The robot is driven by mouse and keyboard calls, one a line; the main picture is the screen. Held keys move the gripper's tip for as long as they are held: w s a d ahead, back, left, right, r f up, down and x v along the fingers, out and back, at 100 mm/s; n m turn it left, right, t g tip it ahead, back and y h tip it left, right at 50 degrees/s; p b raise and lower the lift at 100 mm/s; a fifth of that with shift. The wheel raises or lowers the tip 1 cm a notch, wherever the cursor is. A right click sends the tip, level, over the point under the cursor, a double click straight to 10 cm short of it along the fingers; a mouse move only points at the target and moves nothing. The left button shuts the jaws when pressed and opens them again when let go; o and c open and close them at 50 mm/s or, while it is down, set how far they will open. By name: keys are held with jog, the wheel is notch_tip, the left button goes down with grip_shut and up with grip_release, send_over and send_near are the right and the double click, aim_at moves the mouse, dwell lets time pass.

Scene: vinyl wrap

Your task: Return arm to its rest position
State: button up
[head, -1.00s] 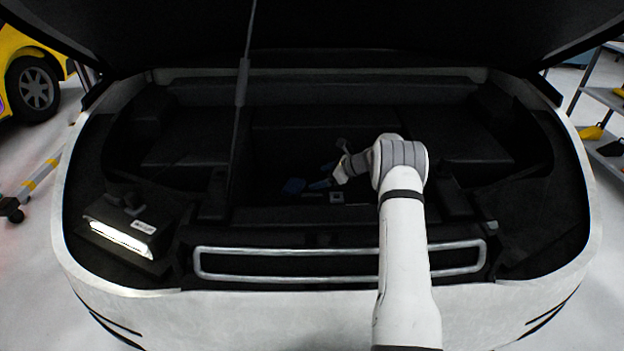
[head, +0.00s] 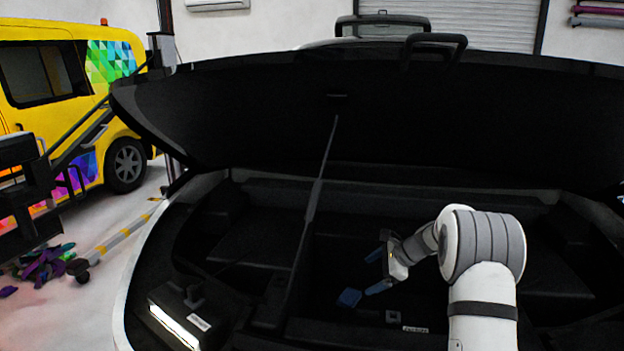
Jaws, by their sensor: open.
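My arm reaches into the open front compartment of a white car from the lower right of the head view. My gripper (head: 376,270) is inside the dark bay, with its two blue fingers spread apart and nothing between them. A small blue object (head: 349,297) lies on the compartment floor just left of the lower finger, apart from it as far as I can tell. A small grey-blue piece (head: 391,316) lies below the gripper.
The raised black hood (head: 400,115) hangs over the bay, held by a thin prop rod (head: 312,205) left of my gripper. A lit work lamp (head: 178,318) sits at the bay's left corner. A yellow van (head: 70,100) and scattered wrap scraps (head: 45,262) are at left.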

jog(key=s+a+r+n+g+h+p, duration=0.1)
jog(key=s+a+r+n+h+p, duration=0.15)
jog(key=s+r+n, duration=0.45)
jog(key=s+a+r+n+g+h+p, duration=0.1)
jog(key=s+a+r+n+p, duration=0.15)
jog(key=s+r, duration=0.95)
jog(key=s+d+r+n+h+p, duration=0.1)
jog(key=s+n+h+p, duration=0.3)
jog(key=s, duration=1.9)
jog(key=shift+d+r+n+t+p, duration=0.3)
jog(key=shift+d+r+n+p, duration=0.15)
jog(key=shift+n, duration=2)
jog(key=shift+c, duration=0.4)
